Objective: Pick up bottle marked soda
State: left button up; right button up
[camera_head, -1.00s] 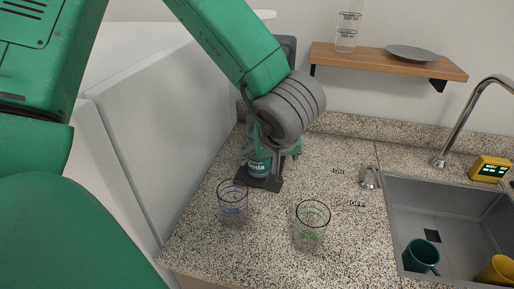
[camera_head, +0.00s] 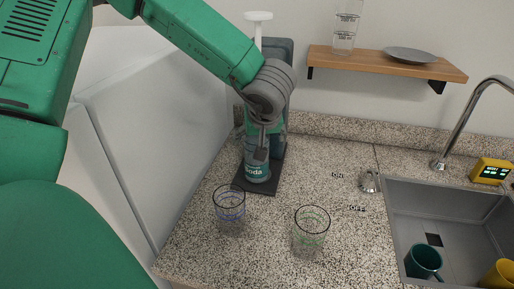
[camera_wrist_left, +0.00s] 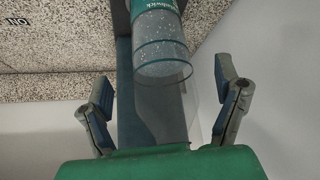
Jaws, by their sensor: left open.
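The bottle marked soda (camera_head: 257,172), with a teal label, stands upright on a dark base at the back left of the counter. My left gripper (camera_head: 262,143) is right above and in front of its upper part, hiding much of it. In the left wrist view the gripper (camera_wrist_left: 162,75) is open, one finger to each side. Between and beyond the fingers is a clear cylinder with teal bands (camera_wrist_left: 160,45), apparently the bottle. Neither finger visibly touches it. My right gripper is not in view.
A blue-lined glass (camera_head: 229,205) stands close in front of the base (camera_head: 262,188). A green-lined glass (camera_head: 311,230) stands to its right. The sink (camera_head: 455,215) with a faucet is at right. A wooden shelf (camera_head: 385,63) is above.

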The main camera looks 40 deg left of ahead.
pick_arm(q)
jog(key=shift+w+a+f, duration=0.3)
jog(key=shift+w+a, duration=0.2)
jog(key=shift+a, duration=0.1)
jog(key=shift+w+a+f, duration=0.3)
jog(key=shift+w+a, duration=0.15)
jog(key=shift+a, duration=0.15)
jog(key=shift+c, duration=0.4)
jog(key=shift+d+r, duration=0.1)
jog(key=c, duration=1.7)
jog(key=shift+r+p, duration=0.35)
jog(key=shift+p, duration=0.7)
